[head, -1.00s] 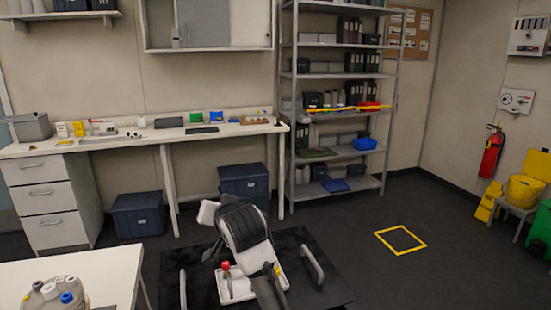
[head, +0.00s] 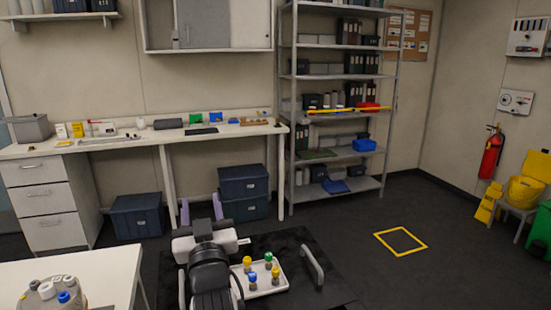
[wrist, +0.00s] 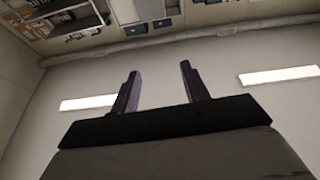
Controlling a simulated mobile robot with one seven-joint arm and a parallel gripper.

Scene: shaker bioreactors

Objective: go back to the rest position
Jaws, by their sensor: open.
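My gripper (head: 201,208) points up, with its two purple fingers standing apart beyond my folded arm in the head view. It is open and nothing is between the fingers. The wrist view also shows the gripper (wrist: 160,72) open and empty against a pale ceiling. Part of the arm and wrist hides the left side of the white tray below.
A white tray (head: 262,291) on my body holds several bottles with yellow, blue and green caps. A white table (head: 105,277) with a grey lidded vessel (head: 50,299) is at the lower left. A bench (head: 110,145) and shelving (head: 340,157) stand behind.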

